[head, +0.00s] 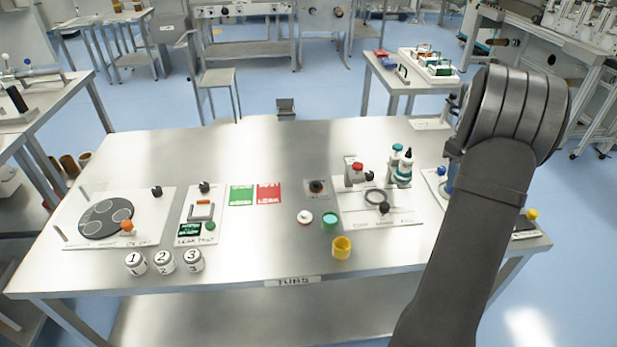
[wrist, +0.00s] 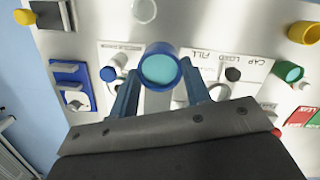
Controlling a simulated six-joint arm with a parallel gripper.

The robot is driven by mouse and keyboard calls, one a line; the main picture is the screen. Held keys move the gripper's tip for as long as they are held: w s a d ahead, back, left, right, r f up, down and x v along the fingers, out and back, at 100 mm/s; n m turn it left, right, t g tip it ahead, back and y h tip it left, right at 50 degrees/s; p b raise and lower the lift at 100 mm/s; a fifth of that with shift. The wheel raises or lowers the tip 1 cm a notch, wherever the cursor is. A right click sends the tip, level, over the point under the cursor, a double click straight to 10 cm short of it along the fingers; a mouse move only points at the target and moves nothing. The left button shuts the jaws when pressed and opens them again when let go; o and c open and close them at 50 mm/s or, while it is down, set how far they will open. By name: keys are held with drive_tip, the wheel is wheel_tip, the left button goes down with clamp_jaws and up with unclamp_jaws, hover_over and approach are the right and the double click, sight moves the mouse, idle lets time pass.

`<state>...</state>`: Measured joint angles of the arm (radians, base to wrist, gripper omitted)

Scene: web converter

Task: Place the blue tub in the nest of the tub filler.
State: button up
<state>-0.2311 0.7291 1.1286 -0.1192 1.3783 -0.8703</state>
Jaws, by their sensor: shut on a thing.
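The blue tub (wrist: 159,69) is between the two blue fingers of my gripper (wrist: 158,78) in the wrist view, with its round pale teal opening facing the camera. My gripper is shut on it. The tub filler is a white plate (head: 412,216) on the right half of the table in the head view, marked with cap, load and fill labels. My arm hides most of the gripper in the head view.
A green tub (head: 330,222), a yellow tub (head: 341,247) and a white lid-like piece (head: 305,217) stand left of the filler. Numbered white jars (head: 164,262) stand at front left. A blue-based fixture (wrist: 72,88) lies left of the gripper.

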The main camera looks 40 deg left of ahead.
drive_tip(key=a+r+n+t, duration=0.1)
drive_tip(key=a+r+n, duration=0.1)
drive_tip(key=a+n, duration=0.5)
drive_tip(key=a+r+n+t, duration=0.1)
drive_tip(key=a+r+n, duration=0.25)
drive_tip(key=a, duration=0.45)
drive_tip(key=s+a+f+n+y, duration=0.1)
drive_tip(key=s+a+f+n, duration=0.15)
drive_tip(key=a+n, duration=0.35)
drive_tip(key=s+a+f+n, duration=0.1)
drive_tip(key=s+a+n, duration=0.25)
drive_tip(key=a, duration=0.55)
drive_tip(key=s+a+f+n, duration=0.1)
drive_tip(key=s+a+f, duration=0.2)
drive_tip(key=a+f, duration=0.1)
drive_tip(key=s+a+f+n, duration=0.2)
drive_tip(key=s+a+f, duration=0.1)
drive_tip(key=a+f, duration=0.2)
drive_tip(key=s+a+f+n+y, duration=0.1)
drive_tip(key=s+a+f+n, duration=0.1)
drive_tip(key=a, duration=0.4)
drive_tip(key=shift+s+a+f+t, duration=0.15)
drive_tip(key=shift+s+f, duration=0.2)
drive_tip(key=shift+f, duration=0.25)
drive_tip(key=shift+s+a+f+t, duration=0.15)
drive_tip(key=shift+s+f, duration=0.2)
drive_tip(key=shift+f, duration=1.9)
drive_tip(key=shift+f, duration=0.15)
drive_tip(key=o, duration=0.9)
drive_tip(key=shift+o, duration=0.2)
